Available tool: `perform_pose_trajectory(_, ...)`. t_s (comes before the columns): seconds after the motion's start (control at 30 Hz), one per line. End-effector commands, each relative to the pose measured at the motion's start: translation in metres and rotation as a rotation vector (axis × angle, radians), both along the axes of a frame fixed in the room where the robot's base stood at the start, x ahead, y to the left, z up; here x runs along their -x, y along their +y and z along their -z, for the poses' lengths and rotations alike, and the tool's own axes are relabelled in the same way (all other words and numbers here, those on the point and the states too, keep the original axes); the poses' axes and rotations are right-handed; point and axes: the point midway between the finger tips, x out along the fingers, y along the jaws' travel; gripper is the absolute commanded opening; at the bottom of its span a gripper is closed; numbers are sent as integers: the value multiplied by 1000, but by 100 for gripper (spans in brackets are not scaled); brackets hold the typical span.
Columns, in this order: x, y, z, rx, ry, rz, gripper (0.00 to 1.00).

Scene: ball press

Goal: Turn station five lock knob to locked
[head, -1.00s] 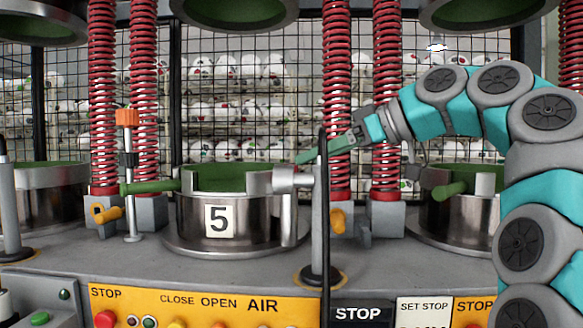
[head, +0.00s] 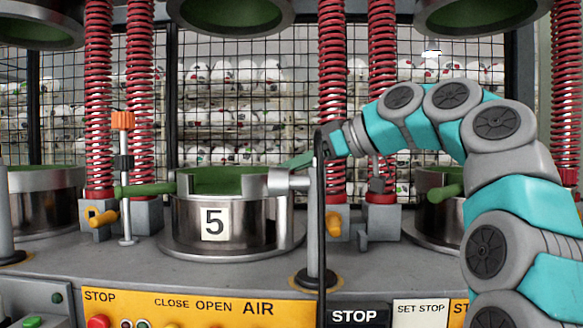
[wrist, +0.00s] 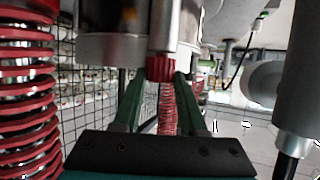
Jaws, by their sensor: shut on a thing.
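Station five is the steel pot (head: 225,245) with a green inside and a white "5" label (head: 214,222), at the middle of the head view. A silver cylindrical fitting (head: 290,181) sits at its right rim. In the wrist view a red ribbed knob (wrist: 160,68) sits at the end of a silver cylinder (wrist: 164,28). My gripper (wrist: 159,84) has its two green fingers on either side of the knob and is shut on it. In the head view my gripper (head: 296,162) reaches the fitting from the right; its fingers are partly hidden and the knob does not show.
A yellow control panel (head: 190,306) with buttons runs along the front. The grey deck (head: 120,263) before the pot is clear.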

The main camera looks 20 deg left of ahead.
Motion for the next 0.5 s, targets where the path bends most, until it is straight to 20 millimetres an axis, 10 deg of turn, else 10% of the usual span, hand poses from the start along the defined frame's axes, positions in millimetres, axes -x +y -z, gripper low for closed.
perform_pose_trajectory(0.27, 0, 0, 0, 0, 0, 1, 0)
perform_pose_trajectory(0.5, 0, 0, 0, 0, 0, 3, 0)
